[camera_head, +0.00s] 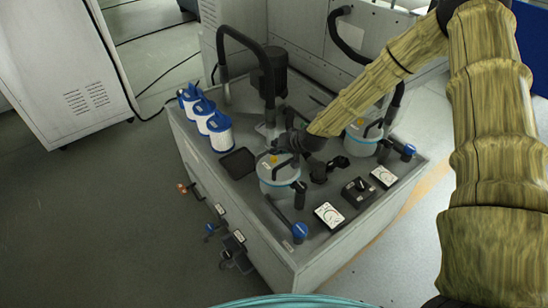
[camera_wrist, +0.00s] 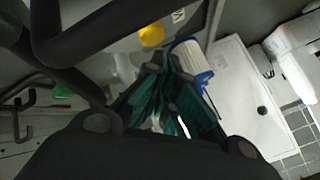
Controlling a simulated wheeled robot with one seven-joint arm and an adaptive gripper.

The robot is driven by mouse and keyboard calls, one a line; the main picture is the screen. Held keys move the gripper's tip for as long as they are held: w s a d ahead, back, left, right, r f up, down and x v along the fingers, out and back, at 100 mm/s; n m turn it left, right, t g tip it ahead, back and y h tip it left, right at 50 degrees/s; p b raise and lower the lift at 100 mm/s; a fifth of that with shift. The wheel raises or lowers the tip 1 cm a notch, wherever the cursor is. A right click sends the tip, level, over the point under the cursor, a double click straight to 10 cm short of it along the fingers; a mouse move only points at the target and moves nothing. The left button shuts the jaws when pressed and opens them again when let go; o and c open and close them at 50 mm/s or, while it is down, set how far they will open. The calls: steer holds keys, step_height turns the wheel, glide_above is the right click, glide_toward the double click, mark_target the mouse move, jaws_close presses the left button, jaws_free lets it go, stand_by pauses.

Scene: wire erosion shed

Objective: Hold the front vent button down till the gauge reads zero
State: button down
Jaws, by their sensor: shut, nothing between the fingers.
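The front filter housing (camera_head: 276,188) is a grey pot with a blue band, standing on the bench top. A small yellow spot on its lid (camera_head: 274,160) looks like the vent button. A yellow round button also shows in the wrist view (camera_wrist: 151,35), beyond the fingers and apart from them there. My gripper (camera_head: 283,147) is shut and empty, over the front housing's lid. Its teal finger pads (camera_wrist: 170,95) show in the wrist view. Contact with the lid cannot be told. The front gauge (camera_head: 329,214) has a white face; its needle is too small to read.
A second housing (camera_head: 362,138) and second gauge (camera_head: 384,176) stand further back. A black knob box (camera_head: 358,191) sits between the gauges. Blue-and-white filter cartridges (camera_head: 220,130) stand at left. A tall black bent pipe (camera_head: 250,45) rises behind my gripper. Open floor lies at left.

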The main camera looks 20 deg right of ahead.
steer(key=shift+r+p, duration=1.45)
steer(key=shift+r, duration=1.1)
